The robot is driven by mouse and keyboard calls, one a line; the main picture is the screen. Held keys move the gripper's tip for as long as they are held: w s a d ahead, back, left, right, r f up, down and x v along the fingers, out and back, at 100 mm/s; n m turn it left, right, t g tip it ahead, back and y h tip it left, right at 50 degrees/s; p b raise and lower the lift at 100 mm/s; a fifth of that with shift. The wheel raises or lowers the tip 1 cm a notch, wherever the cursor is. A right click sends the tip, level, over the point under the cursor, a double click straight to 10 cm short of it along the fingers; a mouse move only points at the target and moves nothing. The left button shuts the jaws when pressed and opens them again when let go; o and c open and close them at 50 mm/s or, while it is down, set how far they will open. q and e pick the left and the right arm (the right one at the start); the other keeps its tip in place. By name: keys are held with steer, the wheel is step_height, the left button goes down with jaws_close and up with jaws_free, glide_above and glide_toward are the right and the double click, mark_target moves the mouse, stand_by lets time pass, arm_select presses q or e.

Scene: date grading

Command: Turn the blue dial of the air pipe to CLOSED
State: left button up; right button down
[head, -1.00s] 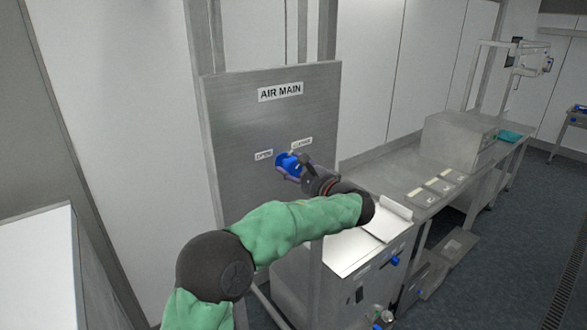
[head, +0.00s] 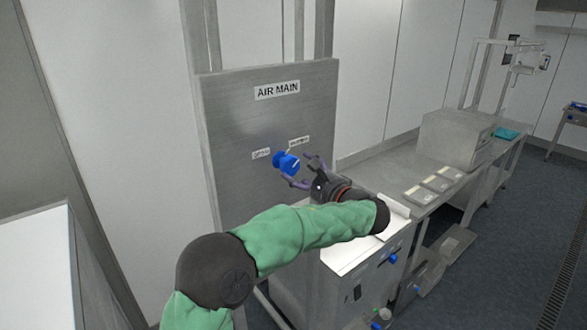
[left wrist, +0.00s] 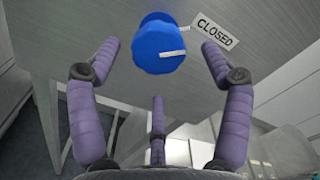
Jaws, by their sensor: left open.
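The blue dial (head: 286,163) stands out from the grey AIR MAIN panel (head: 235,120). The OPEN label (head: 261,153) is at its upper left and the CLOSED label (head: 299,141) at its upper right. In the left wrist view, the white bar on the dial (left wrist: 153,47) points right, toward the CLOSED side, and the CLOSED label (left wrist: 215,32) is just beyond it. My left gripper (head: 298,170) is open in front of the dial. Its purple fingers (left wrist: 160,72) are spread around the dial's outline, apart from it. My right gripper is not in view.
A steel machine (head: 345,245) with a white top stands below and right of the panel. A steel bench (head: 400,185) with a box (head: 455,140) runs along the wall to the right. A white-topped unit (head: 35,250) is at the left.

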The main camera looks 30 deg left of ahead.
arm_select(q)
steer(key=v, duration=0.7)
steer(key=shift+s+d, duration=0.15)
steer(key=shift+d, duration=0.15)
steer(key=s+d+f+m+g+h+b, duration=0.2)
steer(key=f+h+b, duration=0.25)
steer(key=f, duration=1.65)
steer(key=s+d+f+m+g+h+b, duration=0.1)
steer(key=s+d+f+g+h+b, duration=0.3)
steer(key=f, duration=1.8)
steer(key=s+d+f+n+h+b, duration=0.3)
steer(key=s+f, duration=0.5)
steer(key=f, duration=0.5)
steer(key=s+d+f+n+h+b, duration=0.4)
steer(key=s+f+n+h+b, duration=0.1)
steer(key=f, duration=0.8)
steer(key=s+d+f+n+h+b, duration=0.4)
steer(key=s+f+n+b, duration=0.2)
steer(key=f, duration=0.8)
steer(key=s+n, duration=0.2)
steer(key=s, duration=0.2)
steer(key=shift+s, duration=0.3)
